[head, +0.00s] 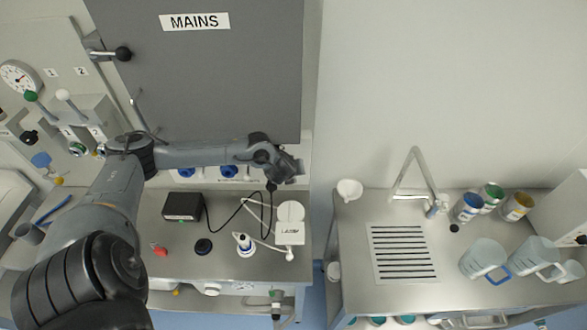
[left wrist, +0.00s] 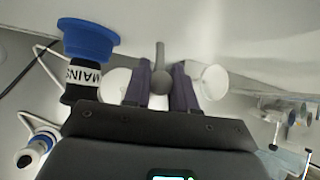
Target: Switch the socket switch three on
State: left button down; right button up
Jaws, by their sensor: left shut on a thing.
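My left gripper (head: 288,172) is at the wall above the right end of the left bench. In the left wrist view, the left gripper (left wrist: 162,84) has its fingers on both sides of a small grey lever (left wrist: 160,72) with a rounded end, shut on it. Beside it is a blue socket (left wrist: 88,40) with a black plug labelled MAINS (left wrist: 82,73) in it. In the head view, two blue sockets (head: 228,171) (head: 186,172) show under the arm; the lever is hidden behind my gripper. No number for the lever is readable. My right gripper is not in view.
A grey MAINS cabinet (head: 200,70) stands above the arm. A black box (head: 183,206) with a cable, a white balance-like device (head: 289,224) and a flask (head: 244,244) are on the bench below. A sink bench (head: 365,205) with jugs and cans is at right.

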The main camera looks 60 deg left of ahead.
pick_arm(q)
jog(key=c, duration=0.9)
grip_release()
jog(key=shift+c, duration=0.2)
jog(key=shift+s+d+r, duration=0.2)
jog(key=shift+r, duration=0.2)
jog(key=s+d, duration=0.8)
jog(key=s, duration=0.1)
jog(key=shift+s, duration=0.1)
